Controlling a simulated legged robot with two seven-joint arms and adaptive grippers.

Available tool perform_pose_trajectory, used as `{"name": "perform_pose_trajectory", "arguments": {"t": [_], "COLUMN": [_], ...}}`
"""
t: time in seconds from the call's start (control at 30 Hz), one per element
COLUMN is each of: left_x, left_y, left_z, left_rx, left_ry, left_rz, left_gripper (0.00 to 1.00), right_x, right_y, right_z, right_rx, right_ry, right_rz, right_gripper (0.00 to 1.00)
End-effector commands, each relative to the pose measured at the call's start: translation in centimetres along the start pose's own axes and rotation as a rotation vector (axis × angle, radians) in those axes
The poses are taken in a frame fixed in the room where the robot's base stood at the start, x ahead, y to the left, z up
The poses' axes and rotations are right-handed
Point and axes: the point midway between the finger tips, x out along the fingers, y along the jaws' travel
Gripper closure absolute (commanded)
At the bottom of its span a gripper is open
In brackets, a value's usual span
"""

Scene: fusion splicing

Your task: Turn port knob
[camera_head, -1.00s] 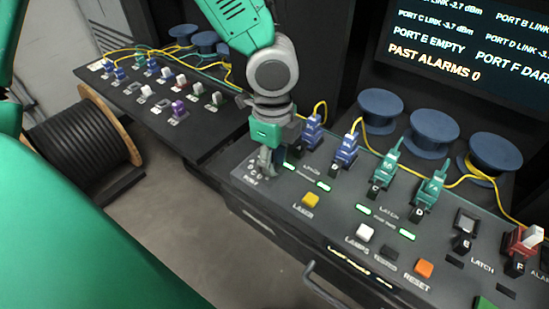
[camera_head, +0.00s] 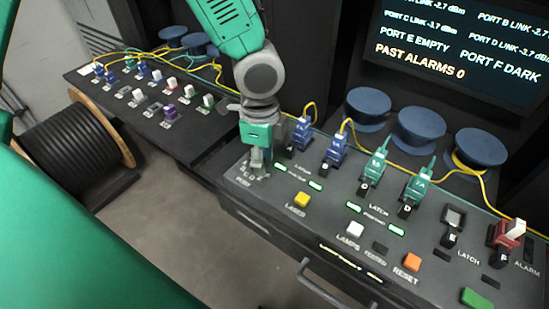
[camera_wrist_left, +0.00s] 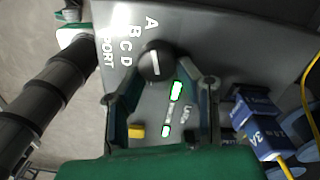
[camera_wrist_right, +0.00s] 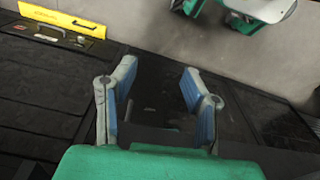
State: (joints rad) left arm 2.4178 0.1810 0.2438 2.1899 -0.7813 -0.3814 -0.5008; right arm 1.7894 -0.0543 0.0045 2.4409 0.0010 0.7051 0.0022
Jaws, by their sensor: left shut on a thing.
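The port knob (camera_wrist_left: 152,68) is a round dark knob with a white line, seen in the left wrist view. Its line runs nearly upright in that picture, its upper end toward the letter A. The letters A, B, C, D and the word PORT are printed beside it. My left gripper (camera_wrist_left: 158,82) is shut on the knob, one finger on each side. In the head view my left gripper (camera_head: 257,165) points down at the panel's left end and hides the knob. My right gripper (camera_wrist_right: 158,88) is open and empty in the right wrist view, away from the panel.
The panel carries a yellow laser button (camera_head: 302,200), a white lamps button (camera_head: 355,229) and an orange reset button (camera_head: 412,262). Blue plugs (camera_head: 334,149) and teal plugs (camera_head: 376,169) stand close right of my left gripper. The screen (camera_head: 465,50) reads PORT E EMPTY, PORT F DARK.

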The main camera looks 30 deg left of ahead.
Motion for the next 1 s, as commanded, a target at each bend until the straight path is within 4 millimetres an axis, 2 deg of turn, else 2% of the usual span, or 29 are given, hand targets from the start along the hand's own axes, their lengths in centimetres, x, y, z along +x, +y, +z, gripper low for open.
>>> {"name": "perform_pose_trajectory", "arguments": {"t": [0.03,0.1,1.0], "left_x": [0.2,0.3,-0.1], "left_y": [0.0,0.0,0.2], "left_z": [0.8,0.8,-1.2], "left_rx": [-0.006,-0.006,-0.004], "left_ry": [-0.019,-0.019,-0.017], "left_rz": [0.005,0.006,-0.003], "left_gripper": [0.98,0.98,0.98], "right_x": [0.1,0.1,0.1], "right_y": [0.0,0.0,0.0], "right_z": [0.0,0.0,0.0], "right_rx": [0.0,0.0,0.0], "right_ry": [0.0,0.0,0.0], "right_rz": [0.0,0.0,0.0], "right_gripper": [0.6,0.6,0.6]}}
